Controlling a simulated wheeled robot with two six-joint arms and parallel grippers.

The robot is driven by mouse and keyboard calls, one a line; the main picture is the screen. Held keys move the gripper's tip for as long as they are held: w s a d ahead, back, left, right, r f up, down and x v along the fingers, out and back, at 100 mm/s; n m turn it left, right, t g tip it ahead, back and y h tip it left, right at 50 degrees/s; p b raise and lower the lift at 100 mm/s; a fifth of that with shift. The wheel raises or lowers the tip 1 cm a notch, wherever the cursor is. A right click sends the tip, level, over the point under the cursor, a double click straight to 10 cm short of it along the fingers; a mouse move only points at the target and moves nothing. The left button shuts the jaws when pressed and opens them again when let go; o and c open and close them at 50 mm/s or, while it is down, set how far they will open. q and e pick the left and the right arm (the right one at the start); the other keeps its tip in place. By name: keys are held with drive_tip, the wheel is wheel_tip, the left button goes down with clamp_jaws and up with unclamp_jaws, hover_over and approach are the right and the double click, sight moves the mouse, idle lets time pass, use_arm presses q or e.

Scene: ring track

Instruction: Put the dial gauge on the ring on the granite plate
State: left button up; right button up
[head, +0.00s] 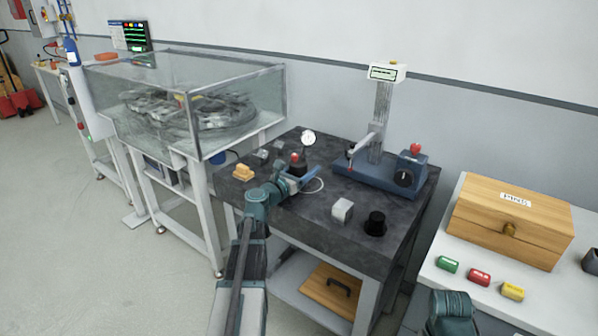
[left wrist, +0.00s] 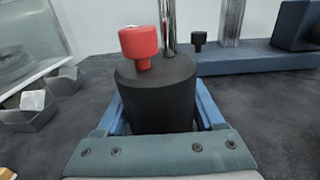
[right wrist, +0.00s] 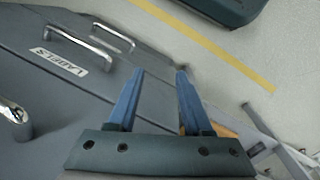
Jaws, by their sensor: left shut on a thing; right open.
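The dial gauge has a white round face (head: 308,138) on a post above a black cylindrical base with a red knob (head: 295,157). My left gripper (head: 301,178) is shut around this black base, which fills the space between its fingers in the left wrist view (left wrist: 157,95). The base is at the granite plate (head: 325,213); I cannot tell whether it touches it. A thin white ring (head: 322,188) shows on the plate, partly hidden by my gripper, to the right of the base. My right gripper (right wrist: 157,100) is open and empty.
A blue gauge stand (head: 375,172) stands at the back right of the plate. A glass-covered case (head: 235,110) adjoins the plate's left side.

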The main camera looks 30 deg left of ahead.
use_arm(q)
clamp_jaws()
drive_tip(key=shift+r, duration=0.2)
use_arm(e)
drive_tip(key=shift+r, duration=0.15)
